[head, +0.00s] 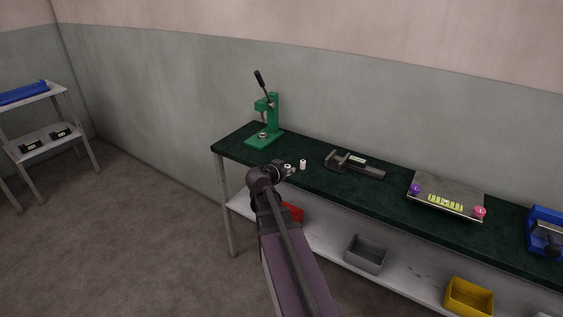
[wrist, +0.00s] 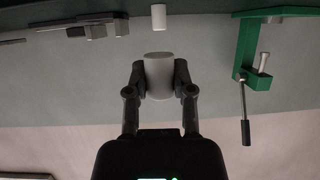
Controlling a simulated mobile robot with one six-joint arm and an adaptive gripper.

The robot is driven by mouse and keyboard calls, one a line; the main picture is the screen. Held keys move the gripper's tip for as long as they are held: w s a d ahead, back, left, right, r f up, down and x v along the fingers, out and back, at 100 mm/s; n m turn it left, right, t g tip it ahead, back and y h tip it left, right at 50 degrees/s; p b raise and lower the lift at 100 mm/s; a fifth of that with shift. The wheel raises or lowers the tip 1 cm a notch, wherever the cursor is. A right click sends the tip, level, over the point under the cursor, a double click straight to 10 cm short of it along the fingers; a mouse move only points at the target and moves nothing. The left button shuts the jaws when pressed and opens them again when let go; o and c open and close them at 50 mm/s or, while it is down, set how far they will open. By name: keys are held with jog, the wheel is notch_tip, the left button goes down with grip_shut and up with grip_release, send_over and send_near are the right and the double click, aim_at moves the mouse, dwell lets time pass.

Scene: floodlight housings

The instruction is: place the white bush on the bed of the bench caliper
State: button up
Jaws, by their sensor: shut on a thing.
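My gripper (head: 286,170) is shut on a white bush (wrist: 159,75), a plain white cylinder held between both fingertips. In the head view it is near the front edge of the bench, left of the bench caliper. The wrist view is upside down, and the held bush appears clear of the bench top there. A second white bush (head: 303,164) stands on the bench just right of my gripper; it also shows in the wrist view (wrist: 158,17). The dark grey bench caliper (head: 362,170) lies farther right, with no bush visible on it.
A green lever press (head: 270,120) stands on the dark green bench (head: 320,182) at the left. A metal plate (head: 452,190) with coloured knobs and a blue device (head: 546,230) are at the right. Bins sit on the lower shelf. The bench between caliper and plate is clear.

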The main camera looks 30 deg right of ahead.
jog(key=shift+w, duration=0.1)
jog(key=w+d, duration=0.2)
jog(key=w, duration=0.2)
jog(key=w+d+f, duration=0.1)
jog(key=w+d, duration=0.1)
jog(key=w, duration=0.1)
jog(key=w+d+b, duration=0.1)
jog(key=w+d, duration=0.1)
jog(key=w, duration=0.2)
jog(key=shift+w+f, duration=0.15)
jog(key=shift+w, duration=0.2)
jog(key=shift+w+d, duration=0.25)
jog(key=shift+w, duration=0.35)
jog(key=shift+w+d+f+b, duration=0.2)
jog(key=shift+w+f+b, duration=0.1)
jog(key=shift+f+b, duration=0.25)
jog(key=shift+w+d+f+b, duration=0.15)
jog(key=shift+w+f+b, duration=0.15)
jog(key=shift+f+b, duration=0.85)
jog(key=shift+b, duration=0.1)
jog(key=shift+f, duration=0.2)
jog(key=o, duration=0.8)
